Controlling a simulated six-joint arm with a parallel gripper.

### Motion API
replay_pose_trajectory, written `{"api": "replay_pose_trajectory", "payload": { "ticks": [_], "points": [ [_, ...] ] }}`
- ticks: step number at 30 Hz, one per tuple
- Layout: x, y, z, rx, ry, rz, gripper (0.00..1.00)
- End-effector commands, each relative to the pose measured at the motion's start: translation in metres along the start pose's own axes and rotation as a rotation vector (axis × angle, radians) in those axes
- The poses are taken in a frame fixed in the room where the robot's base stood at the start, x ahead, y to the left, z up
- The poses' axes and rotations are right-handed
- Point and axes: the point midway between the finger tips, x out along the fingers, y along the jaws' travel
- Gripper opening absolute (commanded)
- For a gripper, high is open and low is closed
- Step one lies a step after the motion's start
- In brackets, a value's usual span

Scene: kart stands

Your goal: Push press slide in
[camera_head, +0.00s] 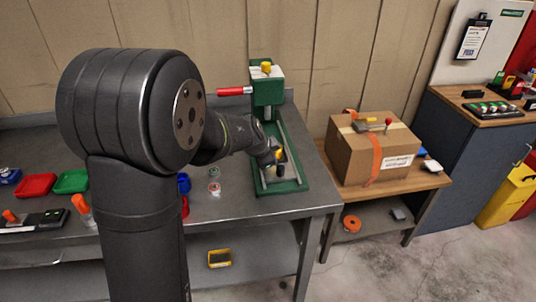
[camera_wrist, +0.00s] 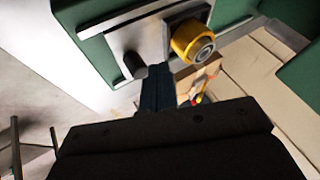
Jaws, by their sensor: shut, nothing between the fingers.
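The green press (camera_head: 267,95) stands on the metal bench with a red handle (camera_head: 229,91) sticking out to the left. Its slide (camera_head: 291,170) is out at the front of the green base, away from the press head. A yellow round piece (camera_head: 279,154) sits on the slide; in the wrist view this yellow piece (camera_wrist: 190,41) has a grey metal centre and stands on a dark square block. A dark knob (camera_wrist: 134,64) sticks up from the slide plate. My gripper (camera_wrist: 157,76) is shut and empty, its fingertips right beside the knob; I cannot tell whether they touch.
A cardboard box (camera_head: 372,152) stands on a wooden table to the right. Red (camera_head: 35,185) and green (camera_head: 72,181) trays lie at the bench's left. A blue cup (camera_head: 184,183) and small rings (camera_head: 214,188) are left of the press. The bench's front right is clear.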

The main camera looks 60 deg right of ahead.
Motion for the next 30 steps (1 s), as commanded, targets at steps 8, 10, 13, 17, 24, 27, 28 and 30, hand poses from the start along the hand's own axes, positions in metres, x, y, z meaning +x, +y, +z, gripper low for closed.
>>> {"api": "replay_pose_trajectory", "payload": {
  "ticks": [8,10,13,17,24,27,28,30],
  "points": [
    [0.04,0.0,0.0,0.0,-0.001,0.001,0.0],
    [0.046,0.0,0.0,0.0,0.0,0.0,0.0],
    [0.051,0.0,0.0,-0.001,0.0,0.001,0.0],
    [0.054,0.0,0.0,-0.001,0.0,0.0,0.0],
    [0.054,0.0,0.0,-0.001,0.0,0.0,0.0],
    [0.055,-0.003,0.0,-0.001,0.0,0.0,0.0],
    [0.057,-0.005,0.0,-0.001,0.0,-0.001,0.0],
    [0.061,-0.013,0.0,-0.001,0.0,-0.001,0.0]
  ]
}}
